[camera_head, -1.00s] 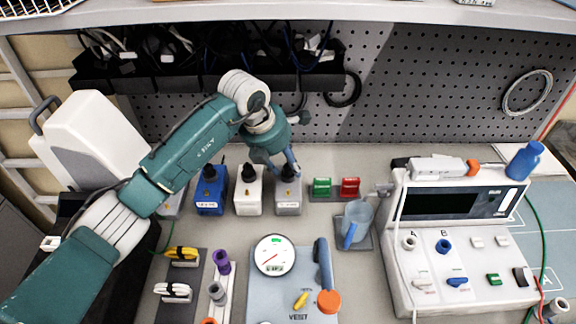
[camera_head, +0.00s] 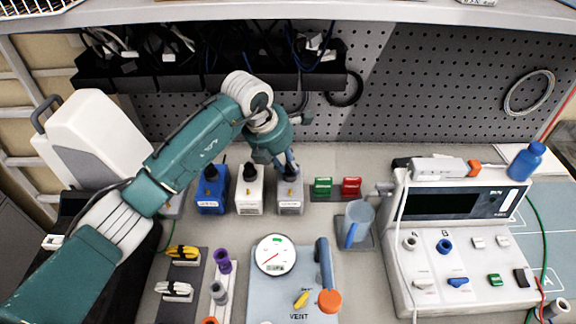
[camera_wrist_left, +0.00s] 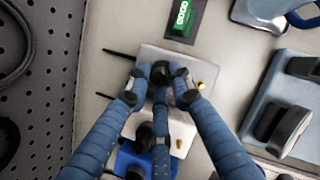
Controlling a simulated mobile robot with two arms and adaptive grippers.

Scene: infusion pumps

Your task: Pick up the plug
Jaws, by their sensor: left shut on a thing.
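A black plug (camera_wrist_left: 159,70) stands on the grey box (camera_head: 290,206), the right one of three small boxes in a row. The fingers of my left gripper (camera_wrist_left: 158,80) are shut on this plug. In the head view the gripper (camera_head: 287,172) reaches down from above and partly hides the plug. The grey box also shows in the left wrist view (camera_wrist_left: 188,62). Similar black plugs stand on the white box (camera_head: 249,200) and the blue box (camera_head: 210,199) to its left. I cannot tell whether the held plug is lifted from its box. My right gripper is not in view.
Green (camera_head: 323,186) and red (camera_head: 351,186) blocks lie just right of the grey box. A clear cup (camera_head: 359,216) and a large pump console (camera_head: 455,250) stand farther right. A gauge panel (camera_head: 265,295) lies in front. A pegboard (camera_head: 400,100) rises behind.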

